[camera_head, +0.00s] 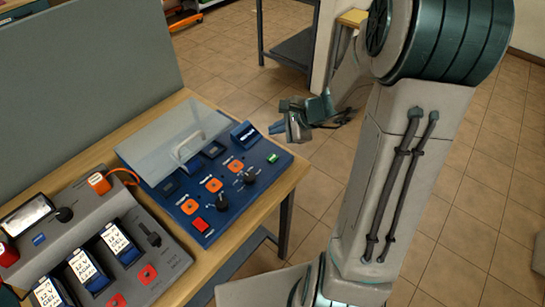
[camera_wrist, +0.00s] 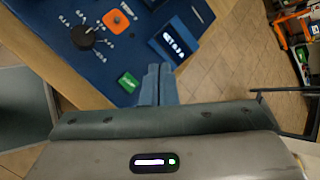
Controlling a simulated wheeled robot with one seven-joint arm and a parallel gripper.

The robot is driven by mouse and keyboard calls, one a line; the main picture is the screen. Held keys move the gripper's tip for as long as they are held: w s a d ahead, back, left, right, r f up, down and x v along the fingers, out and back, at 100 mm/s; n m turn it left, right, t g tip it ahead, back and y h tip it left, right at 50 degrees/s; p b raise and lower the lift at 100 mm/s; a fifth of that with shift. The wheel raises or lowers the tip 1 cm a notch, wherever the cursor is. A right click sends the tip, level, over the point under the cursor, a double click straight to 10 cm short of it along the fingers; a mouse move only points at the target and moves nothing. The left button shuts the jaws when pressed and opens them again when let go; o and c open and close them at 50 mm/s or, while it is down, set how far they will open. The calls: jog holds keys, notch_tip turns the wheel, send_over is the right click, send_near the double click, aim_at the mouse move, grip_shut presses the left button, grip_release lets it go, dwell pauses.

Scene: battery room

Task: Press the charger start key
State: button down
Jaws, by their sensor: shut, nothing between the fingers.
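The blue charger panel (camera_head: 225,218) sits on a wooden bench. A small green key (camera_head: 272,158) is near its right edge; its label is too small to read for certain. The green key also shows in the wrist view (camera_wrist: 128,82), just left of my fingers. A red key (camera_head: 199,224) is at the panel's front left. My gripper (camera_head: 275,128) is shut and empty, beyond the panel's right end. In the wrist view its closed blue fingertips (camera_wrist: 159,68) appear over the panel's edge, apart from the green key. Their height above the panel is unclear.
A clear cover with a handle (camera_head: 178,140) stands over the panel's back left. Black knobs (camera_head: 249,176) and orange buttons (camera_head: 214,185) lie near the green key. A blue display block (camera_wrist: 179,40) stands beyond it. A grey battery unit (camera_head: 165,262) is at left. Tiled floor is clear at right.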

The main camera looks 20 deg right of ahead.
jog(key=b, duration=0.5)
send_over(276, 158)
notch_tip(276, 158, down, 7)
jog(key=shift+f, duration=0.1)
jog(key=shift+f+b, duration=0.75)
jog(key=shift+b, duration=0.2)
dwell(1.0)
jog(key=shift+f+b, duration=0.4)
jog(key=shift+b, duration=0.2)
jog(key=shift+f+b, duration=0.3)
jog(key=shift+b, duration=0.15)
dwell(0.3)
jog(key=shift+s, duration=0.1)
jog(key=shift+r+p, duration=0.5)
jog(key=shift+r, duration=0.25)
